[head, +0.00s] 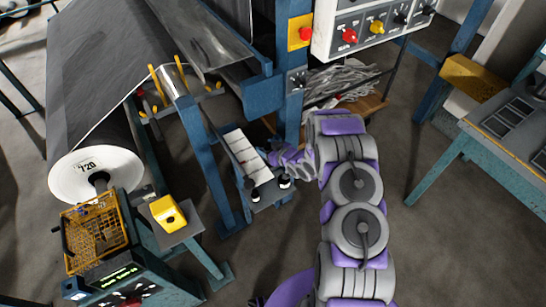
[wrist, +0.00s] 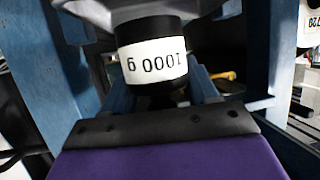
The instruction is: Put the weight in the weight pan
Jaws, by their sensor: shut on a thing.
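The weight (wrist: 152,60) is a black cylinder with a white band reading 1000 g, upside down in the wrist view. It sits between the grey upper part and the purple, dark-edged lower part of my gripper (wrist: 155,88), which is shut on it. In the head view my gripper (head: 277,158) is at the blue post, beside a narrow stand with white panels. The gripped weight is too small to make out there. I cannot tell for sure which thing is the weight pan; an orange wire basket (head: 95,232) hangs at the lower left.
A narrow stand (head: 245,155) with small dark round items (head: 255,194) at its lower end is close to my gripper. A large roll (head: 95,172) marked 720 and a yellow object (head: 167,212) on a plate are at the left. A control box (head: 365,30) is above.

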